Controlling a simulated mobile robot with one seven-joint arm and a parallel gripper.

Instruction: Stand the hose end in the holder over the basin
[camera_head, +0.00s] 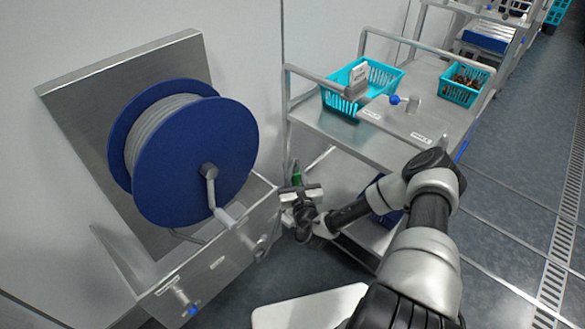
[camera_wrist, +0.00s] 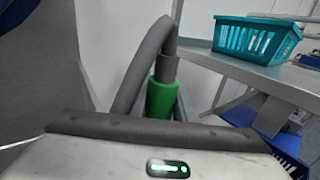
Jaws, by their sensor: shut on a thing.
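My gripper (camera_head: 301,197) is shut on the hose end, just right of the basin's right end. The hose end's green sleeve (camera_wrist: 162,98) stands roughly upright beyond the gripper in the wrist view. A grey hose (camera_wrist: 146,62) rises from it and bends over to the left. In the head view only a small green part (camera_head: 296,174) shows above the jaws. The steel basin (camera_head: 185,262) is below the blue reel (camera_head: 190,150). A short metal fitting (camera_head: 258,246) is at its front right; I cannot tell whether it is the holder.
A steel cart (camera_head: 425,105) stands to the right of the gripper, carrying a teal basket (camera_head: 335,101) and a smaller teal basket of dates (camera_head: 459,96). A tap with a blue handle (camera_head: 192,310) juts from the basin front. Open floor lies at the right.

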